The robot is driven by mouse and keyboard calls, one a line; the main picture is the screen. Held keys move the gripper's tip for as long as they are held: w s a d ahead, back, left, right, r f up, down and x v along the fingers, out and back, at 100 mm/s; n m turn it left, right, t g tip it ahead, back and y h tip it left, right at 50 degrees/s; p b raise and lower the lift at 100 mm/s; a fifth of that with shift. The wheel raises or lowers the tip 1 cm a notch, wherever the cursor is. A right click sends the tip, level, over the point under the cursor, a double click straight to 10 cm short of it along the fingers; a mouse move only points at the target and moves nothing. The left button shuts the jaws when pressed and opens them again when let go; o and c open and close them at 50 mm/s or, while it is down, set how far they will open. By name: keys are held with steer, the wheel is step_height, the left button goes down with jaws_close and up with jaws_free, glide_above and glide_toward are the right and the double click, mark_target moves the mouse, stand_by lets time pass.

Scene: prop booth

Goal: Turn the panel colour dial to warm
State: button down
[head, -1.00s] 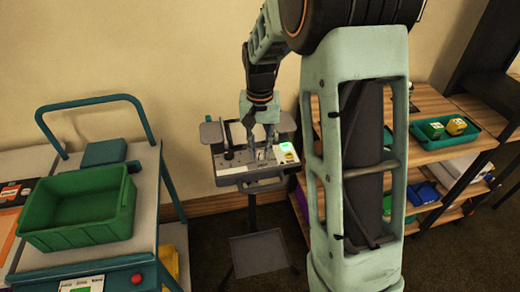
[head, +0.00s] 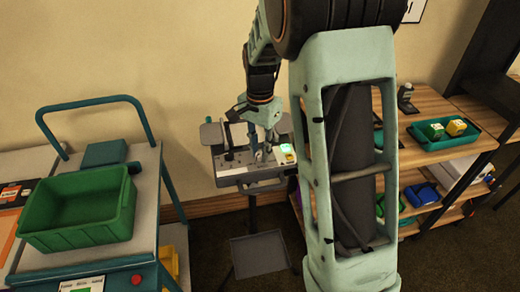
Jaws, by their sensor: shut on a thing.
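The grey control panel (head: 232,172) stands on a thin stand against the wall, left of my arm. My gripper (head: 261,153) points down at the middle of the panel's top face, its fingers shut on a small knob there, which appears to be the colour dial. The fingers hide most of the dial, and its pointer and markings are too small to read. A lit green display (head: 286,149) shows on the panel's right side, with a small yellow part below it.
A trolley with a green bin (head: 82,208) stands at the left. Wooden shelves (head: 440,151) at the right hold a teal tray (head: 437,143) with yellow and green blocks. A flat grey plate (head: 259,251) sits low on the panel's stand. My arm covers the centre right.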

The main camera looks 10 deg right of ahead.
mark_target(260, 154)
steer(key=shift+w, duration=0.1)
steer(key=c, duration=1.7)
jaws_free()
steer(key=shift+c, duration=0.2)
step_height(260, 154, up, 12)
